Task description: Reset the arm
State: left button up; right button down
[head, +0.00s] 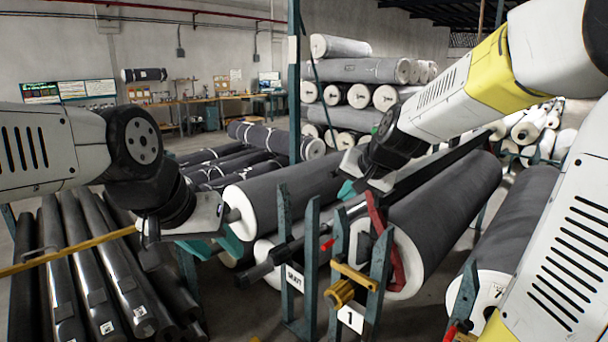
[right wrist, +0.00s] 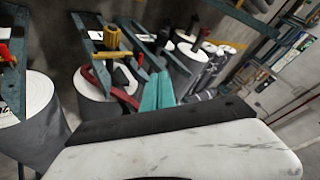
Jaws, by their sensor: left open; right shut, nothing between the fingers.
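My left gripper (head: 214,244) has teal fingers and is open. It hangs in front of the white end of a large grey roll (head: 290,190), apart or touching I cannot tell. My right gripper (head: 348,190) is shut and empty, with its teal fingers beside a dark red strap (head: 376,225) at the rack. In the right wrist view its two teal fingers (right wrist: 158,92) lie close together with nothing between them. Both my arms are bent and reach in over the rolls. The pale wrist casing fills the lower part of the right wrist view.
A grey roll (head: 445,210) rests by a post marked 1 (head: 350,317), with a yellow bracket (head: 340,292). Dark tubes (head: 85,265) lie at the left under a yellow bar (head: 70,250). Stacked rolls (head: 360,70) and a workbench (head: 215,98) stand behind. Free floor is narrow.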

jog(key=s+d+n, duration=0.2)
jog(key=s, duration=0.9)
jog(key=s+d+n+g+h, duration=0.1)
jog(key=s+d+n, duration=0.1)
jog(key=s, duration=0.9)
jog(key=shift+s+g, duration=0.15)
jog(key=shift+g, duration=0.15)
